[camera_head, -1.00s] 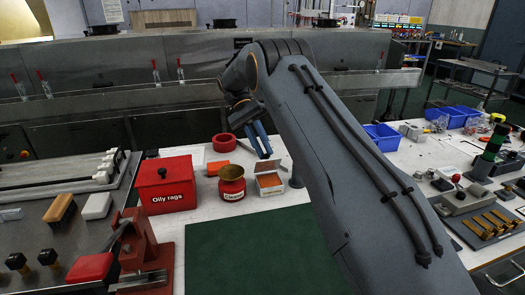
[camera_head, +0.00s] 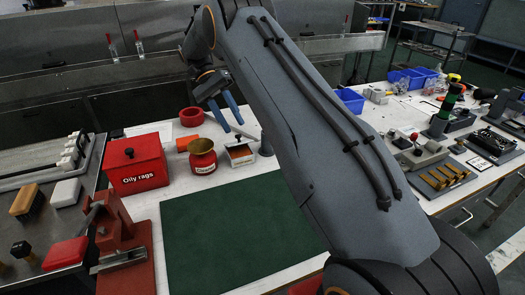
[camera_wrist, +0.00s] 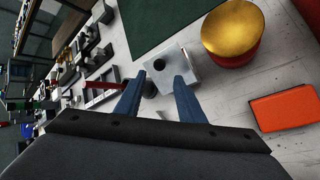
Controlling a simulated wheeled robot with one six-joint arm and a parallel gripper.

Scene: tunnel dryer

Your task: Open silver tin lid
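The silver tin (camera_head: 240,155) is a small square box on the white bench, right of the red cleaner pot. In the wrist view its silver lid (camera_wrist: 184,67) faces the camera and has a round black knob. My gripper (camera_head: 228,127) is open and empty, with two blue fingers pointing down above the tin. In the wrist view the fingertips (camera_wrist: 160,76) are apart, one on each side of the line to the knob. No contact with the lid shows. The lid looks closed on the tin; its far side is hidden.
The red pot (camera_head: 202,163) with a gold top stands close to the tin. An orange block (camera_head: 187,144), a red ring (camera_head: 191,117) and the red oily rags box (camera_head: 135,170) are left of it. A green mat (camera_head: 230,232) lies clear in front.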

